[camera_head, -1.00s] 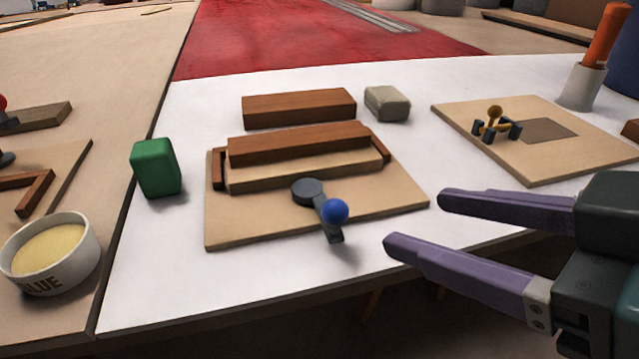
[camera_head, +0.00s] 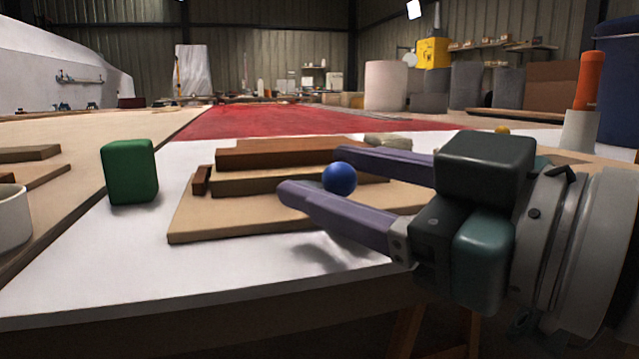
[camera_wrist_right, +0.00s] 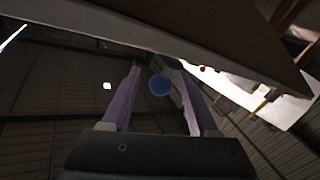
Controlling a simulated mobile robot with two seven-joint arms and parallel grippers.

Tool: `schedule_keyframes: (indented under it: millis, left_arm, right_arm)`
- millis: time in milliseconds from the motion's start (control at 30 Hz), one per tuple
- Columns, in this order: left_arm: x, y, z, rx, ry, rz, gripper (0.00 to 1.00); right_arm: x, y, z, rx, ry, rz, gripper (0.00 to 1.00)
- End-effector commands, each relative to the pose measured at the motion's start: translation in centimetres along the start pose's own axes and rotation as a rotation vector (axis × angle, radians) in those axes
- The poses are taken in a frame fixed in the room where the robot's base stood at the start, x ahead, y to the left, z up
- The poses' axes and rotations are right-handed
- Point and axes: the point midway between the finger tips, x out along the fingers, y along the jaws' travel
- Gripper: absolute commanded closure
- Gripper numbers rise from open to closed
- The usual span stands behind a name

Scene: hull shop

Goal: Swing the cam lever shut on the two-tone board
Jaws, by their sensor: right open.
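The two-tone board (camera_head: 200,225), a pale wooden base with brown and light wooden bars, lies on the white tabletop. The blue ball knob (camera_head: 340,179) of the cam lever shows above its near side; the lever's dark arm and hub are hidden behind my right gripper. My right gripper (camera_head: 308,172) comes in from the right with its purple fingers open. The knob is between or just beyond the fingertips, and contact cannot be told. In the right wrist view the blue knob (camera_wrist_right: 159,85) appears between the open fingers (camera_wrist_right: 164,75). My left gripper is not in view.
A green block (camera_head: 130,171) stands left of the board. A grey block (camera_head: 388,140) lies behind it. An orange-handled tool stands in a pale holder (camera_head: 580,131) at the right. A white bowl (camera_head: 12,218) is cut off at the left edge. The white tabletop's front left is clear.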

Motion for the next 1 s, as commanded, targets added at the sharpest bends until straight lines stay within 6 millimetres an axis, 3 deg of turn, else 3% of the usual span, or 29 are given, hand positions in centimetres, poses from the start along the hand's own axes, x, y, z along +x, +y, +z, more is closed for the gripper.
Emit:
schedule_keyframes:
  millis: [200, 567, 1000]
  left_arm:
    - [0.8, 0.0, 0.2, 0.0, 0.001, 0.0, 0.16]
    - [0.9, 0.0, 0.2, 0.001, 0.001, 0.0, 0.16]
    - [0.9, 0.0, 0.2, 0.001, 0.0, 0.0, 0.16]
  right_arm:
    - [2.6, 0.0, 0.1, 0.001, 0.002, 0.0, 0.4]
    - [3.1, 0.0, 0.0, 0.0, -0.001, -0.001, 0.41]
    - [3.1, 0.0, 0.0, 0.0, -0.001, -0.001, 0.9]
